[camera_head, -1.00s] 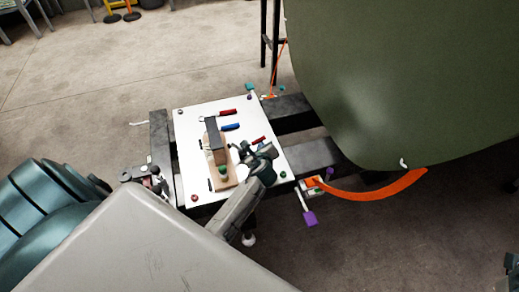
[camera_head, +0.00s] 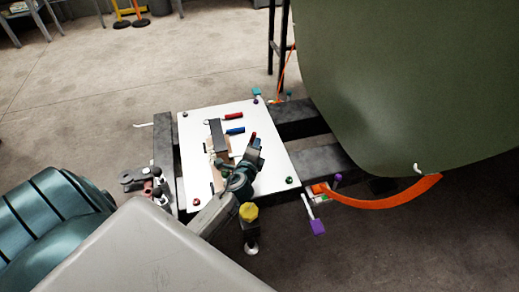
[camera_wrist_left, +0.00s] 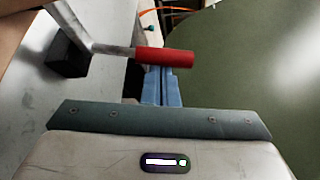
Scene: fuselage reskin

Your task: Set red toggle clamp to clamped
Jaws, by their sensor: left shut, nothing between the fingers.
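A red-handled toggle clamp is on the white board (camera_head: 268,125); its red handle (camera_head: 253,137) is beside my left gripper. In the left wrist view the red handle (camera_wrist_left: 165,57) is on a metal lever running to a dark block (camera_wrist_left: 67,57). My left gripper (camera_head: 257,147) is shut and empty over the board's right part. In the left wrist view its blue fingers (camera_wrist_left: 158,88) reach up to the handle, which hides their tips; I cannot tell whether they touch. The clamp's base is mostly hidden in the head view. My right gripper is not in view.
Another red handle (camera_head: 233,116) and a blue handle (camera_head: 235,130) lie farther back on the board. A dark bar (camera_head: 217,135) stands left of them. A green curved panel (camera_head: 400,80) is close on the right, with an orange strap (camera_head: 400,200) below it.

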